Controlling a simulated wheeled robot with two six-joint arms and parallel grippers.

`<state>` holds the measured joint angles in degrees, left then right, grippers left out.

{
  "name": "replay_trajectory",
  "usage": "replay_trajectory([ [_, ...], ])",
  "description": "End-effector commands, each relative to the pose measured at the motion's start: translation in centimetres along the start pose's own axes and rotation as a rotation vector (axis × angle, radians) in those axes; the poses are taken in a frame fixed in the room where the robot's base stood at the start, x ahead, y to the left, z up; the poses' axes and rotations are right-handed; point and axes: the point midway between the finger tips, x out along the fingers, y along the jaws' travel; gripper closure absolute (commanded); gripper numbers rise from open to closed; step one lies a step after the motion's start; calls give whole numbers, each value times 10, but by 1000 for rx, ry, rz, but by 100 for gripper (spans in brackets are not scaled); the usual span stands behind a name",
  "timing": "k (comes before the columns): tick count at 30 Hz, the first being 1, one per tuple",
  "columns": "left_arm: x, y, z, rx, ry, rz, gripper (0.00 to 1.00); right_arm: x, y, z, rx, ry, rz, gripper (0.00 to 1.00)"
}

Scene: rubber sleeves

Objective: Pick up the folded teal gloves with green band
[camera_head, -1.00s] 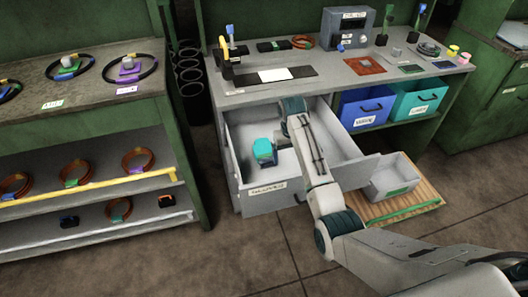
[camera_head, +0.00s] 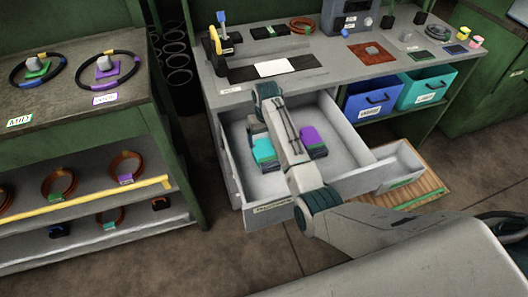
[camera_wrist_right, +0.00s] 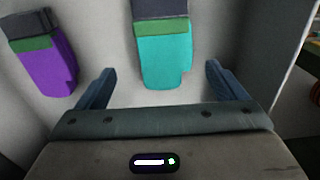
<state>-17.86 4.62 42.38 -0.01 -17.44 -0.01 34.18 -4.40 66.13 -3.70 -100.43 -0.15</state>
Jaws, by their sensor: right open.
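The folded teal gloves with a green band (camera_head: 264,150) lie in the open drawer, left of my right arm. In the right wrist view the teal gloves (camera_wrist_right: 165,65) show a dark cuff above the green band. My right gripper (camera_wrist_right: 159,70) is open, with one finger on each side of the gloves' lower end in the picture. The gap between the fingers looks empty; I cannot tell its height above the gloves. In the head view my right wrist is above the drawer, its fingers mostly hidden. My left gripper is not in view.
Folded purple gloves with a green band (camera_head: 313,142) lie in the same drawer, left of the teal ones in the wrist view (camera_wrist_right: 48,70). The drawer walls (camera_head: 352,150) stand around them. The workbench (camera_head: 330,72) is behind.

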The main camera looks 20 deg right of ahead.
Motion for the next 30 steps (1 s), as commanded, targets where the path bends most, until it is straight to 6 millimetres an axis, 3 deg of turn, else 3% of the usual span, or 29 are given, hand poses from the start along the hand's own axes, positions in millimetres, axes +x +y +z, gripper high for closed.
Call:
replay_trajectory([
  [6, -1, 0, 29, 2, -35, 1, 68, 22, 0, 0, 0, -1, 0, 9],
  [18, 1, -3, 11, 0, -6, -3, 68, 70, -5, 4, 0, 0, 0, 9],
  [26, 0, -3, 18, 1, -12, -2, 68, 74, -5, 4, 0, 1, 0, 9],
  [30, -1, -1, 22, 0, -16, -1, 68, 74, -5, 4, 0, 1, 0, 33],
])
